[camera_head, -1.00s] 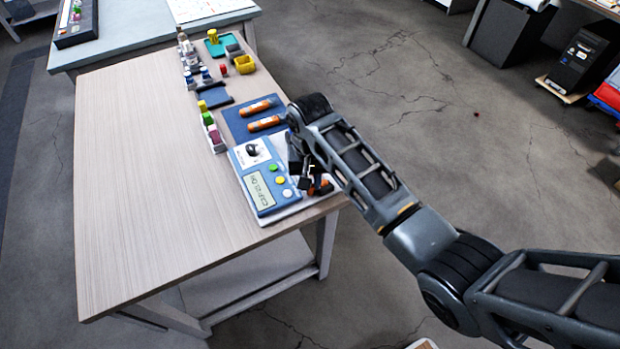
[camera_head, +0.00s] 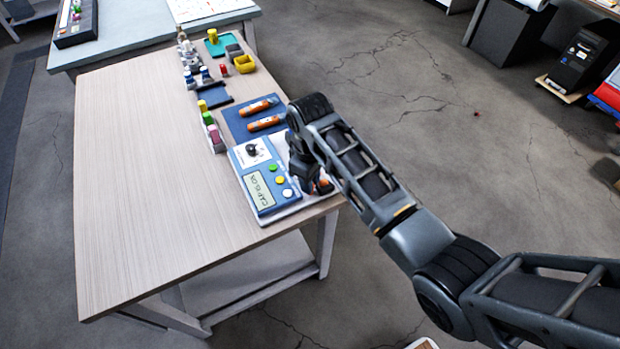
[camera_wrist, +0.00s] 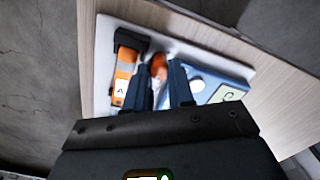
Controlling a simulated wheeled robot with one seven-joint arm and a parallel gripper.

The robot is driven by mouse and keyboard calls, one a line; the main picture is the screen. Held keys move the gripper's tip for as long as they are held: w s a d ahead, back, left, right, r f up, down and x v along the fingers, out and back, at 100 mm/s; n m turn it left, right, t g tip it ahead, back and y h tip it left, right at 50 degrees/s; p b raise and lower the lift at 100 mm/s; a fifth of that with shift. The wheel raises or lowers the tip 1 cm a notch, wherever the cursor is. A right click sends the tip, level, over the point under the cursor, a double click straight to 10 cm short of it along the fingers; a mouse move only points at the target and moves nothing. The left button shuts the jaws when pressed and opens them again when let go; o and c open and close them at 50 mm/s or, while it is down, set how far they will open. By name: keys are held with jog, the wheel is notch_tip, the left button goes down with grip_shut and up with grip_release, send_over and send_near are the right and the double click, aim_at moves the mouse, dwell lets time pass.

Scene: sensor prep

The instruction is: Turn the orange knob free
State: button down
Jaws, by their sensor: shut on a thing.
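The orange knob (camera_wrist: 158,66) shows in the wrist view between the two dark fingers of my gripper (camera_wrist: 160,80), which is shut on it. An orange sensor body (camera_wrist: 125,74) with a grey band, a dark end and a label "A" lies just left of the fingers on a white tray (camera_wrist: 103,62). In the head view my gripper (camera_head: 308,180) is low over the tray at the table's near right corner, and my arm hides most of the knob and sensor. A blue meter (camera_head: 262,180) with a dial, coloured buttons and a screen reading "CAP IS ON" stands beside it.
Two orange cylinders (camera_head: 264,123) lie on a blue mat (camera_head: 236,126) behind the meter. A yellow cup (camera_head: 245,64) is farther back. The left half of the wooden table (camera_head: 140,190) is clear.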

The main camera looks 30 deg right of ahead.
jog(key=shift+n, duration=1.4)
jog(key=c, duration=1)
grip_release()
notch_tip(320, 180, up, 8)
jog(key=shift+f+b, duration=0.1)
jog(key=shift+b, duration=0.3)
